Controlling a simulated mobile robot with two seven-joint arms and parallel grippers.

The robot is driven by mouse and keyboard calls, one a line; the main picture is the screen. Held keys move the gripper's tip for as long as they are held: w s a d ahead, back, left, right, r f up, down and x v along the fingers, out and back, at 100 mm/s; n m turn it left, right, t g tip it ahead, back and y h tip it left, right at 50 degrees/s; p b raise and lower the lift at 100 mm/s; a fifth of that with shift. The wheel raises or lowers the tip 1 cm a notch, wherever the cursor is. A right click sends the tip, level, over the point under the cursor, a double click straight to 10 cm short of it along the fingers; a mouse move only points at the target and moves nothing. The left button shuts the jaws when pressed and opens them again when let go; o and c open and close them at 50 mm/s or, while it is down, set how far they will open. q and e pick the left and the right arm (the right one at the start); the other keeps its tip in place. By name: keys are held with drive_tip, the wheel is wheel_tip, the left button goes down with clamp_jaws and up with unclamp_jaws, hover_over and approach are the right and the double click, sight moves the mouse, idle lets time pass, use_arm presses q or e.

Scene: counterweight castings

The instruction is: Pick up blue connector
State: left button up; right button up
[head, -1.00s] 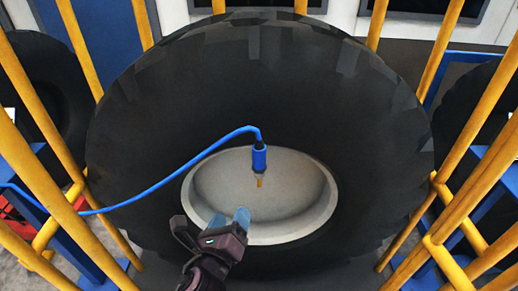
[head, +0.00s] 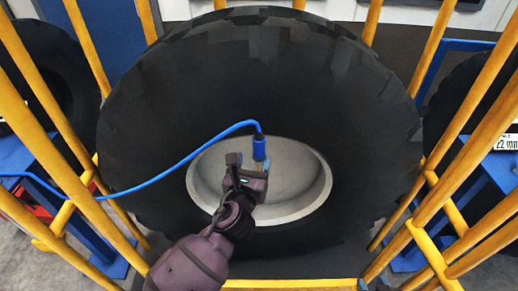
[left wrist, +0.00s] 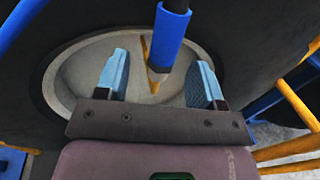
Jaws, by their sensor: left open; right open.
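The blue connector (head: 259,149) hangs upright at the end of a blue cable (head: 190,160), in front of the wheel's pale hub. In the left wrist view the connector appears between the two blue fingertips (left wrist: 160,78), nearer the right one, and no grip shows. Its tip is partly hidden in the head view. A small dark part of my right gripper (head: 374,286) shows at the bottom edge.
A large black tyre (head: 350,110) with a grey hub (head: 300,180) stands behind the connector. Yellow bars (head: 465,150) frame it on both sides, and one runs along the bottom. More tyres (head: 45,80) stand at the sides. The space before the hub is otherwise open.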

sight(258, 154)
use_arm(q)
drive_tip(key=shift+d+x, duration=0.15)
drive_tip(key=shift+x, duration=1.1)
drive_tip(key=shift+d+x, duration=0.15)
drive_tip(key=shift+x, duration=1.15)
drive_tip(key=shift+s, duration=0.1)
drive_tip(key=c, duration=0.9)
drive_tip(key=shift+r, duration=0.1)
drive_tip(key=shift+c, duration=0.2)
